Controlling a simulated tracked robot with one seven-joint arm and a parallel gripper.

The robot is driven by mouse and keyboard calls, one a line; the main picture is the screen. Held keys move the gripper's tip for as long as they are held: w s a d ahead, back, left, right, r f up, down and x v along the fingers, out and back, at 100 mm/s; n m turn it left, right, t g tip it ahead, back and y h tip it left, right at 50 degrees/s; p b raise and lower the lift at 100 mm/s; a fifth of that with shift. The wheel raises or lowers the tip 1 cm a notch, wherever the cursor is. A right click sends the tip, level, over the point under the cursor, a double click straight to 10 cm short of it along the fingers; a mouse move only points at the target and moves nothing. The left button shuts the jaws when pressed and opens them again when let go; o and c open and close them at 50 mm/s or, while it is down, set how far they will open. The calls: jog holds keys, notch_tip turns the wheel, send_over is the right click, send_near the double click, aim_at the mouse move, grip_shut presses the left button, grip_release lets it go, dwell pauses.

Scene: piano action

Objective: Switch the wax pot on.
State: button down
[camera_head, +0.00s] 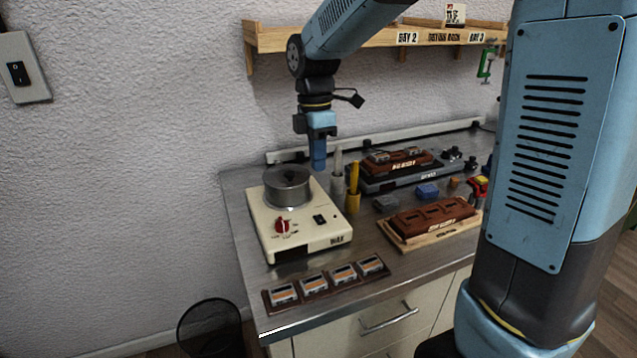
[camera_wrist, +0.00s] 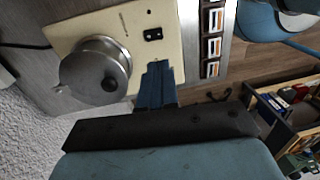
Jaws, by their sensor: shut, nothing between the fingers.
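The wax pot is a cream box (camera_head: 307,240) with a round metal pot (camera_head: 287,187) on top, near the left end of the bench. A red knob (camera_head: 282,226) and a small black rocker switch (camera_head: 320,219) sit on its front part. In the wrist view the switch (camera_wrist: 152,34) lies just beyond the fingertips, with the metal pot (camera_wrist: 95,70) to the left. My gripper (camera_head: 319,166) is shut and empty, pointing down above the wax pot, apart from it. Its blue fingers (camera_wrist: 157,68) hide the knob in the wrist view. I cannot tell the switch's position.
A brown block on a wooden board (camera_head: 430,222) is further right. A strip of small trays (camera_head: 327,281) lies in front. A wall switch (camera_head: 17,72) is at far left.

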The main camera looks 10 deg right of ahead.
aim_at(321, 221)
jog(key=f, duration=0.4)
jog(key=s+f, duration=0.1)
jog(key=f, duration=0.8)
jog(key=shift+s+d, duration=0.2)
jog(key=shift+s, duration=0.05)
jog(key=shift+s+f, duration=0.1)
jog(key=shift+f, duration=0.1)
jog(key=shift+w+a+r, duration=0.2)
jog(key=shift+w, duration=0.6)
notch_tip(321, 221, up, 14)
jog(key=w, duration=0.1)
jog(key=shift+w+a, duration=0.2)
jog(key=shift+w, duration=0.1)
dwell(0.4)
